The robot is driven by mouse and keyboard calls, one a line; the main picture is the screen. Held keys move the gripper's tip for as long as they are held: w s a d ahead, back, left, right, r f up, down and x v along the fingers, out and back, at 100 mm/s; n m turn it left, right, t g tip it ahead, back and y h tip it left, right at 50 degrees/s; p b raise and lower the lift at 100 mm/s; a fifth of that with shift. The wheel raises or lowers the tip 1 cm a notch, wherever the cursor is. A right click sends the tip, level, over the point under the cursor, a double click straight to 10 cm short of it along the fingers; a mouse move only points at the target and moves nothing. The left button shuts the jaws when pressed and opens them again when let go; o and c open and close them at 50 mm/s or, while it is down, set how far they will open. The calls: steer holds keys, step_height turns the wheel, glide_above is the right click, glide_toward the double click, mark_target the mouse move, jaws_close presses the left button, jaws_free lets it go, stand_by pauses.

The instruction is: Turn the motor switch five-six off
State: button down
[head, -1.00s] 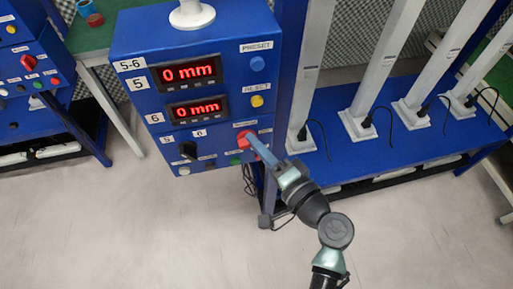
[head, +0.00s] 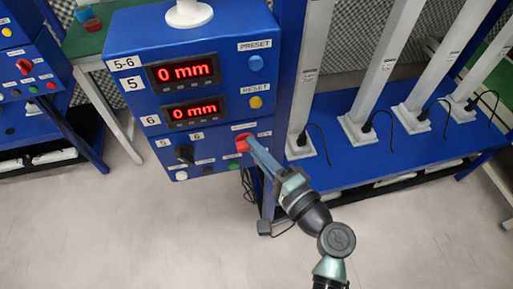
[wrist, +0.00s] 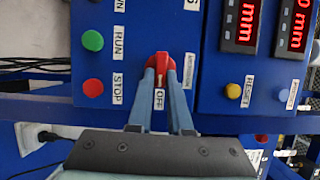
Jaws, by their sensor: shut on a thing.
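The red motor switch (head: 242,143) sits at the lower right of the blue panel marked 5-6 (head: 124,63). It also shows in the wrist view as a red knob (wrist: 162,62), with an OFF label just below it in the picture. My gripper (head: 249,147) is at the switch in the head view and partly covers it. In the wrist view the two blue-grey fingers of my gripper (wrist: 161,80) are shut on the red knob, one on each side. The knob's handle appears to lie along the picture's vertical, pointing towards OFF.
A black selector knob (head: 185,154) is left of the switch. A green button (wrist: 93,40) marked RUN and a red button (wrist: 93,88) marked STOP are close by. Two displays (head: 183,72) read 0 mm. White posts (head: 372,85) stand on a blue bench at right.

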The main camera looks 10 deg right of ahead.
steer(key=c, duration=0.8)
jaws_free()
steer(key=shift+c, duration=0.2)
steer(key=v, duration=1.3)
steer(key=shift+a, duration=0.1)
